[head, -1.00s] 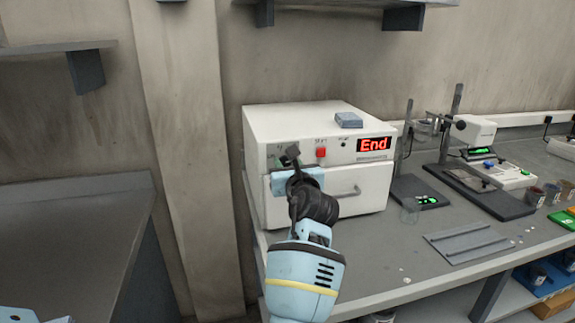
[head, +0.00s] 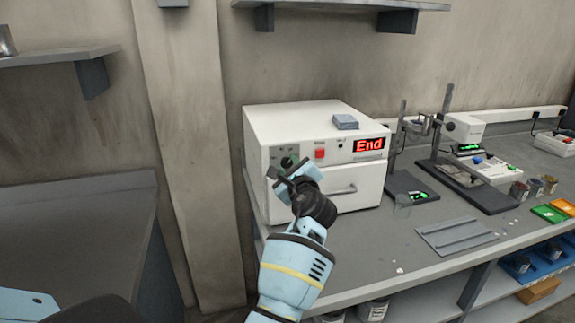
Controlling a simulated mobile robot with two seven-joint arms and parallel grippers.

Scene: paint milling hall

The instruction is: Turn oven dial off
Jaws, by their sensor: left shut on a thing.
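The oven is a white box with a drawer-like front door (head: 340,189) and stands on the grey bench. Its black dial (head: 288,162) is at the upper left of the front panel, with a little green showing by it. The red display (head: 369,145) reads "End". My left gripper (head: 279,172) is at the dial and shut on it, with its fingers tilted. The fingers and wrist hide part of the dial, so its pointer setting cannot be read. My right gripper is not in view.
A red button (head: 320,154) sits right of the dial, and a door handle (head: 343,190) below. A small grey-blue block (head: 345,122) lies on top of the oven. Scales and stands (head: 412,187) and a grey tray (head: 456,236) are to the right.

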